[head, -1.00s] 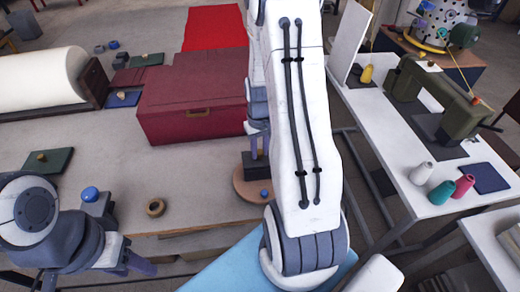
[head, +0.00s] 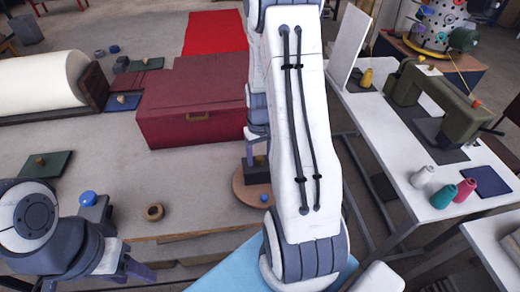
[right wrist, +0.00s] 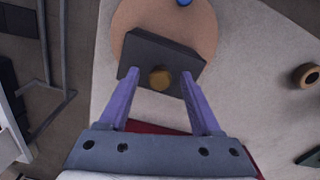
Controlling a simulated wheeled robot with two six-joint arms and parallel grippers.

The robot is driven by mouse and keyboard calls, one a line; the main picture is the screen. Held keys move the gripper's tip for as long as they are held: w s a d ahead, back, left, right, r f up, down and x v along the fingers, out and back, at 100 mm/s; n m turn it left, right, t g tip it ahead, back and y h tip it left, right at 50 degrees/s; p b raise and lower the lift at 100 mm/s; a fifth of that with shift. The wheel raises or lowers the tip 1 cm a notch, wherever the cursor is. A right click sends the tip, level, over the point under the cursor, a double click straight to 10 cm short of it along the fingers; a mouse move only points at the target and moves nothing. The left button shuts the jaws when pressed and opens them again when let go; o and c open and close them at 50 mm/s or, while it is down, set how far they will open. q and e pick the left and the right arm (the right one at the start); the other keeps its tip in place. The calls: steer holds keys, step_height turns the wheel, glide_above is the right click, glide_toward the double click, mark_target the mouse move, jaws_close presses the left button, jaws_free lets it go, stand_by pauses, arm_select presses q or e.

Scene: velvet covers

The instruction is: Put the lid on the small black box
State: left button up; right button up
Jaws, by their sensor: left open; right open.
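The small black box (head: 254,174) stands on a round wooden board (head: 240,196) near the table's front edge, partly hidden by my right arm. In the right wrist view a dark flat-topped shape with a round wooden knob (right wrist: 160,79), seemingly the lid on the box, lies over the board (right wrist: 200,30). I cannot tell how closely lid and box meet. My right gripper (right wrist: 160,78) is open, its fingers on either side of the knob and apart from it. It also shows just above the box in the head view (head: 258,152). My left gripper (head: 138,272) is open and empty at the front left.
A dark red chest (head: 190,115) stands behind the box. Green (head: 45,164) and blue (head: 122,103) plates with knobs lie at the left. A wooden ring (head: 154,212) and blue-topped object (head: 88,198) are near the front. A sewing machine (head: 435,95) stands on the right table.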

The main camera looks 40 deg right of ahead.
step_height(320, 180, up, 10)
steer(key=b, duration=0.1)
steer(key=shift+r+b, duration=0.15)
steer(key=shift+b, duration=0.2)
steer(key=shift+a, duration=0.1)
steer(key=s+a+r+n+b, duration=0.15)
steer(key=a+n, duration=0.35)
steer(key=a, duration=1.4)
steer(key=s+a+f+n+y+b, duration=0.1)
steer(key=s+a+n, duration=0.4)
steer(key=s+a, duration=0.6)
steer(key=s+b, duration=0.1)
steer(key=s, duration=0.2)
steer(key=shift+s+a+f+n, duration=0.2)
steer(key=shift+s+a+n, duration=0.1)
steer(key=shift+s, duration=0.05)
